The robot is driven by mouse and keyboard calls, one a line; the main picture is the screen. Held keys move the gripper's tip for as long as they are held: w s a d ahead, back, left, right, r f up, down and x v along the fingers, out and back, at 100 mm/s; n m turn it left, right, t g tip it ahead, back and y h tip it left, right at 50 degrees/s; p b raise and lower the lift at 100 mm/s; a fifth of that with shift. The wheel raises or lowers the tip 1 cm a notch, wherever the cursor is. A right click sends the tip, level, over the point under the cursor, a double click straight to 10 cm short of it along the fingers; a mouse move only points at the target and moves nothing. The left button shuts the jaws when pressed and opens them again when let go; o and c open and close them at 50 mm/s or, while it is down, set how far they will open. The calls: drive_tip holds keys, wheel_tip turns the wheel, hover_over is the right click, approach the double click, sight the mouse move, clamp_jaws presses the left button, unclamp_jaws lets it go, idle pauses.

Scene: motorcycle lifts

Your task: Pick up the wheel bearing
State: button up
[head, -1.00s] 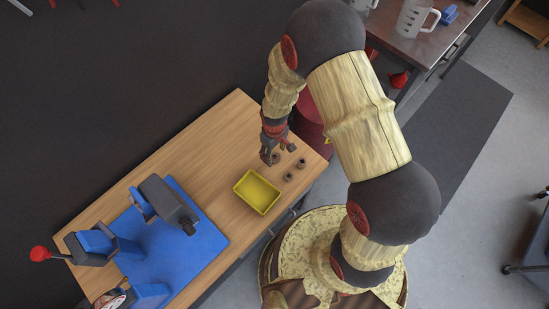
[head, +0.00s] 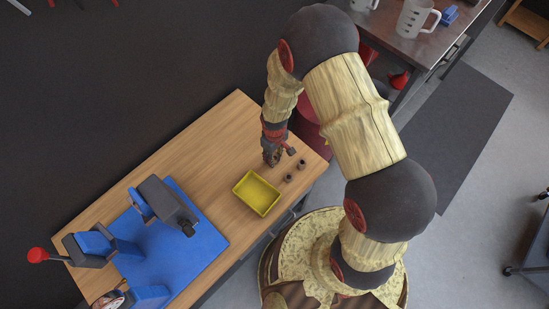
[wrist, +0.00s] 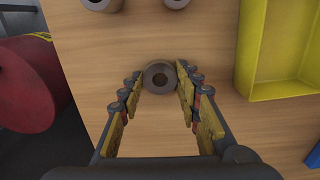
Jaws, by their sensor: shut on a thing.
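The wheel bearing (wrist: 151,85), a small brown-grey ring with a dark central hole, is between the fingertips of my gripper (wrist: 160,74) in the wrist view. The fingers are shut on it from both sides. In the head view my gripper (head: 271,159) points down over the far right part of the wooden bench and hides the held bearing. I cannot tell whether the bearing is clear of the wood. Two similar bearings stand apart from the gripper on the bench, one (head: 301,163) farther right and one (head: 288,178) nearer the front edge.
A yellow tray (head: 241,196) sits just left of the bearings, close to the gripper. A blue mat (head: 205,245) with a blue and grey vise-like device (head: 163,203) covers the left part of the bench. A red drum (wrist: 25,90) stands beyond the bench end.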

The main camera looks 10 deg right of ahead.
drive_tip(key=c, duration=0.3)
